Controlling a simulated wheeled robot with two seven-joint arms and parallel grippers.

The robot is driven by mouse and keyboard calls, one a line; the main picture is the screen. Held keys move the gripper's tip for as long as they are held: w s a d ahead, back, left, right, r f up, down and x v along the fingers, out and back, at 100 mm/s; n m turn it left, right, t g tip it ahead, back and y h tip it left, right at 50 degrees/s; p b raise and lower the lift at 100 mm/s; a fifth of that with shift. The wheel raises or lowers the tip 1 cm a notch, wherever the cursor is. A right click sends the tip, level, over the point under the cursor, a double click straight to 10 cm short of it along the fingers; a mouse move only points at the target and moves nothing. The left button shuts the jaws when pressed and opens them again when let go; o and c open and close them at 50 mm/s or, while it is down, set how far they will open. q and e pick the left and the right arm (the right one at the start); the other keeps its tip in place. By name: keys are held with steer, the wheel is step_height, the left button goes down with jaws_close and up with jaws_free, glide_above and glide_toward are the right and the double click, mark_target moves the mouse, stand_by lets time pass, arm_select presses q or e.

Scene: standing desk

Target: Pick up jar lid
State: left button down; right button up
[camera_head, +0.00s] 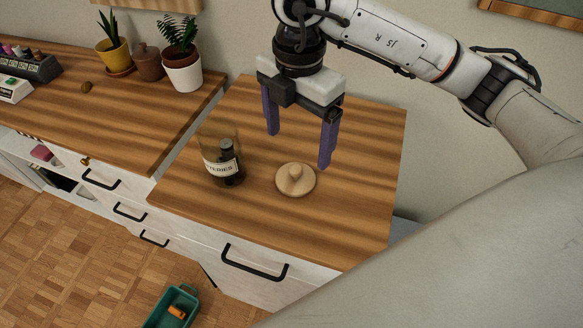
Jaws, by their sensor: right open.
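The jar lid (296,181) is a round, light wooden disc with a knob on top. It lies flat on the wooden desk top (345,225), knob up. My right gripper (298,150) is above and behind the lid, its two purple fingers pointing down, spread apart and empty. The fingers do not touch the lid. A glass jar (222,160) with a white label and dark contents stands upright, left of the lid. My left gripper is not in view.
A green bin (172,308) with an orange item stands on the floor. The desk right of the lid is clear.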

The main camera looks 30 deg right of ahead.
mark_target(296, 168)
steer(key=f, duration=0.8)
steer(key=shift+s+a+p, duration=0.35)
steer(key=shift+s+p, duration=0.05)
steer(key=c, duration=1.1)
